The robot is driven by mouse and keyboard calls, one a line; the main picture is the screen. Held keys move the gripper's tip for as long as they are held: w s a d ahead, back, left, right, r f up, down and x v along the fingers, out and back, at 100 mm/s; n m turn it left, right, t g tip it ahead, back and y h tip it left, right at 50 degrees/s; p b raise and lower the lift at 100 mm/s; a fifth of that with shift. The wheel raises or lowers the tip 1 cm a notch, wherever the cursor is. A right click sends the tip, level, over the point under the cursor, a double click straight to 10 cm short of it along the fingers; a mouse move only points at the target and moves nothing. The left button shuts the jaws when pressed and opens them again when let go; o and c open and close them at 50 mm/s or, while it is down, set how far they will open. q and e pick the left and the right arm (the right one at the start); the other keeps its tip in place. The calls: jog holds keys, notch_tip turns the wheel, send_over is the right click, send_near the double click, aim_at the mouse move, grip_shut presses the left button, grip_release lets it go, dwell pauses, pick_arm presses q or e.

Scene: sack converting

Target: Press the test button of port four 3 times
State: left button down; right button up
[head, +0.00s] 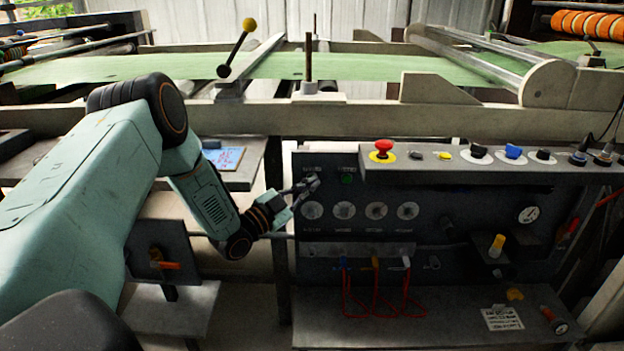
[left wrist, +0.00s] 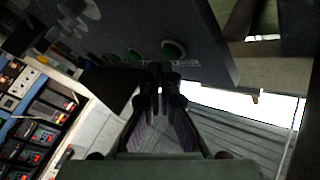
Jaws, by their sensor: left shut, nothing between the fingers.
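A dark upright panel (head: 460,215) faces me under the machine frame. It carries a row of several pale round discs (head: 376,210) with small labels I cannot read. A green button (head: 347,179) shows above them. My left gripper (head: 310,185) is shut and empty at the panel's upper left, left of that button; I cannot tell if it touches the panel. Which button belongs to port four cannot be read. My right gripper is not in view.
A ledge above the panel carries a red mushroom button (head: 383,148) and several knobs. Red cables (head: 375,305) hang from sockets below the discs. A lower shelf (head: 430,325) juts out under the panel. A side box with an orange handle (head: 175,265) stands left.

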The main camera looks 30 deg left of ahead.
pick_arm(q)
jog(key=s+d, duration=0.1)
jog(key=s+p, duration=0.1)
jog(key=s, duration=0.1)
jog(key=s+d+p, duration=0.1)
jog(key=shift+s+d+f, duration=0.1)
jog(key=shift+s+d, duration=0.1)
jog(key=shift+d, duration=0.15)
dwell(0.8)
